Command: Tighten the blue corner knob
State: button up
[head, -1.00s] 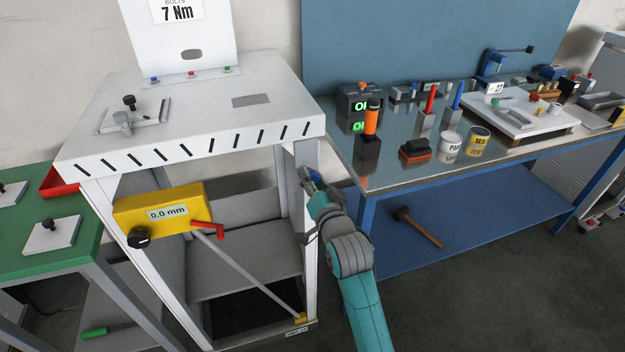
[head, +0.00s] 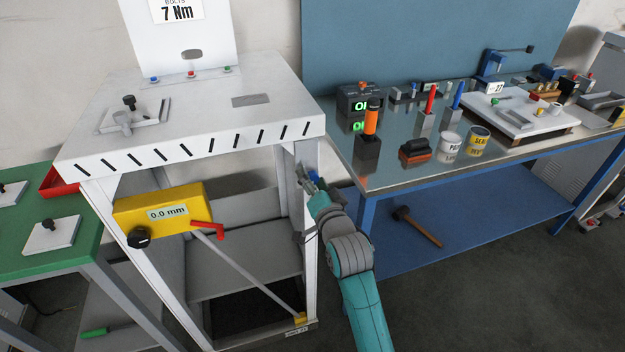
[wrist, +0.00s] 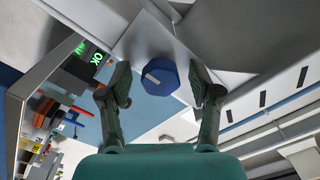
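The blue corner knob (wrist: 160,77) has several flat sides and a pale bar mark on its face. It is in the middle of the wrist view, on a light grey corner part. My gripper (wrist: 161,92) is open, with one dark finger on each side of the knob. Gaps show between the fingers and the knob in that view. In the head view my gripper (head: 308,178) is at the right front post of the white stand (head: 312,215). A small patch of blue shows among the fingers there, and the knob is largely hidden.
The yellow gauge box (head: 162,208) with a red lever hangs on the stand's front, left of my gripper. The blue-framed workbench (head: 390,185) with tools and cans stands close on the right. Open floor (head: 480,290) lies at the lower right.

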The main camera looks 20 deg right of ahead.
jog(key=shift+s, duration=0.1)
jog(key=s, duration=1.1)
jog(key=shift+s, duration=0.4)
jog(key=s+f+n+g, duration=0.15)
jog(key=s+f, duration=0.35)
jog(key=s, duration=0.5)
jog(key=s+f+n, duration=0.3)
jog(key=s+f, duration=0.2)
jog(key=s, duration=0.5)
jog(key=s+f+n+g, duration=0.15)
jog(key=s+f, duration=0.25)
jog(key=s, duration=0.6)
jog(key=s+r+n, duration=0.1)
jog(key=s+n, duration=0.2)
jog(key=s, duration=0.8)
jog(key=shift+s+r, duration=0.3)
jog(key=shift+r, duration=0.05)
